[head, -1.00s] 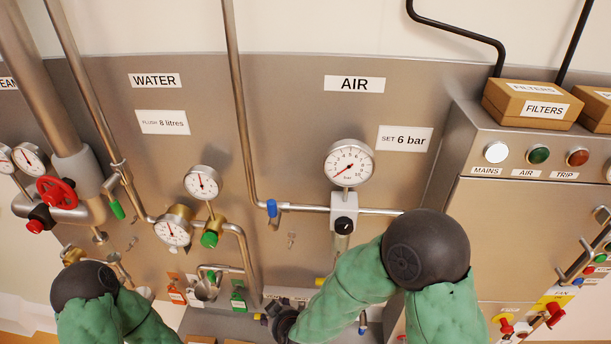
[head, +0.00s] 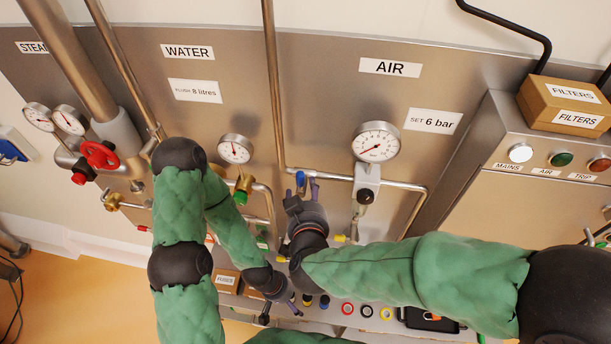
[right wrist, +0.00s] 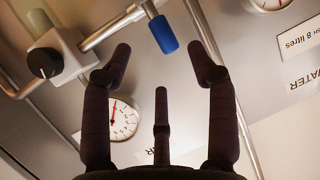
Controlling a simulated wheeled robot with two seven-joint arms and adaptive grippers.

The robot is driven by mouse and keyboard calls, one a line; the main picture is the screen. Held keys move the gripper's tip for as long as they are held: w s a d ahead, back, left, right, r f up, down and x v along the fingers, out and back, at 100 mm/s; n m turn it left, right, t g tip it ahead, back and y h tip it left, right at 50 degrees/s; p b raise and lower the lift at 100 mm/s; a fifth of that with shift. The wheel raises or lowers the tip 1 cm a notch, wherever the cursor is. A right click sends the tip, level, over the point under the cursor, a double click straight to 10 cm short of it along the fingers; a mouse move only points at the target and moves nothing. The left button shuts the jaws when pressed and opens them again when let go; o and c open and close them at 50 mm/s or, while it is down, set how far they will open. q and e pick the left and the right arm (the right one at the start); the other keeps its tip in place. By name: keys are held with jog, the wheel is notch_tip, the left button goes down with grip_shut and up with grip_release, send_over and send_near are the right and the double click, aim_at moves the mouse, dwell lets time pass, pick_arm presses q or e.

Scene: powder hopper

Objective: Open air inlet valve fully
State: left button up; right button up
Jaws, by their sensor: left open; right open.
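The blue air inlet handle (head: 300,179) sits on the pipe under the AIR label (head: 391,68), lying crosswise to the pipe. In the right wrist view the blue handle (right wrist: 163,34) is just beyond the open fingertips, between their lines and apart from them. My right gripper (head: 308,186) is open and empty, close in front of the handle and partly hiding its surroundings. The air gauge (head: 376,146) has its needle at lower left. My left gripper (head: 291,300) is open and low, over the front ledge, away from the valve.
The regulator with a black knob (head: 366,190) is right of the handle. The water gauge (head: 235,150) and red steam handwheel (head: 100,156) stand left. Small boxes (head: 227,280) and coloured rings (head: 366,311) lie on the ledge below. My right forearm crosses the lower right.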

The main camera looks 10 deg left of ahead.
aim_at(303, 181)
jog(key=x, duration=0.8)
grip_shut()
